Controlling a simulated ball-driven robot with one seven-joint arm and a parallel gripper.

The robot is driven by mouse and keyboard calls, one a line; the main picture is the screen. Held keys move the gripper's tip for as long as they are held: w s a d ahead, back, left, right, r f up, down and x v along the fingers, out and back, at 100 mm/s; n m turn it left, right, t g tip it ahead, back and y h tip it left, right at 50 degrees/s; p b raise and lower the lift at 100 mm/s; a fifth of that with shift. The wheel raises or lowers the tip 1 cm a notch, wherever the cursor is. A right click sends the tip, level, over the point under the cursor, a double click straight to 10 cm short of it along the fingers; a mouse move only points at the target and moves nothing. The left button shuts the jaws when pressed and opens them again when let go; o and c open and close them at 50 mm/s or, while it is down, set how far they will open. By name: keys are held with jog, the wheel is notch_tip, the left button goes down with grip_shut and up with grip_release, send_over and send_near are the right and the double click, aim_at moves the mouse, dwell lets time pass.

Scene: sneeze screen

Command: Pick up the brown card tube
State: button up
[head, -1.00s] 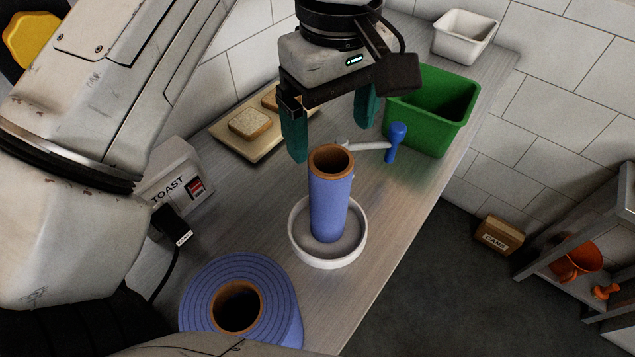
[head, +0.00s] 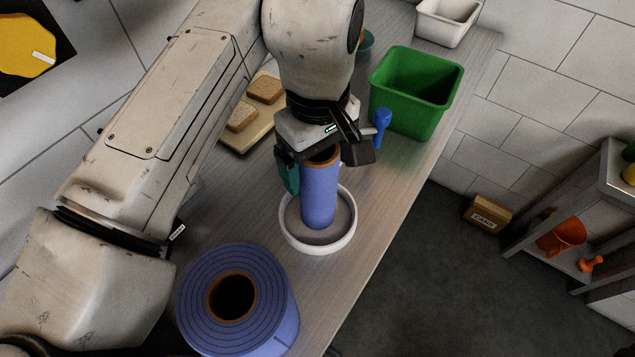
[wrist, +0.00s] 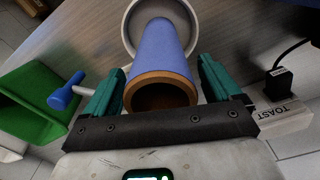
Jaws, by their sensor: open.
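The tube (head: 319,196) stands upright in a round white dish (head: 347,233) on the counter. Its outside is blue and its open top end shows a brown card rim. In the wrist view the brown rim (wrist: 161,80) is close in front of my gripper's body, with the blue side beyond it. My gripper (wrist: 160,72) is open, with one teal finger on each side of the tube's upper part and a small gap visible on both sides. In the head view the left teal finger shows; the other is hidden.
A large blue roll (head: 281,319) with a brown core stands at the near left. A green bin (head: 435,118), a blue-headed handle (head: 382,124), a bread board (head: 250,137) and a white tub (head: 447,31) are farther back. The counter's right edge is close to the dish.

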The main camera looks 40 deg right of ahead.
jog(key=shift+c, duration=0.4)
jog(key=c, duration=1.2)
jog(key=shift+r, duration=0.15)
jog(key=shift+c, duration=0.2)
jog(key=shift+r+p, duration=0.85)
jog(key=shift+p, duration=0.05)
notch_tip(320, 180, up, 16)
jog(key=p, duration=0.7)
jog(key=shift+p, duration=0.4)
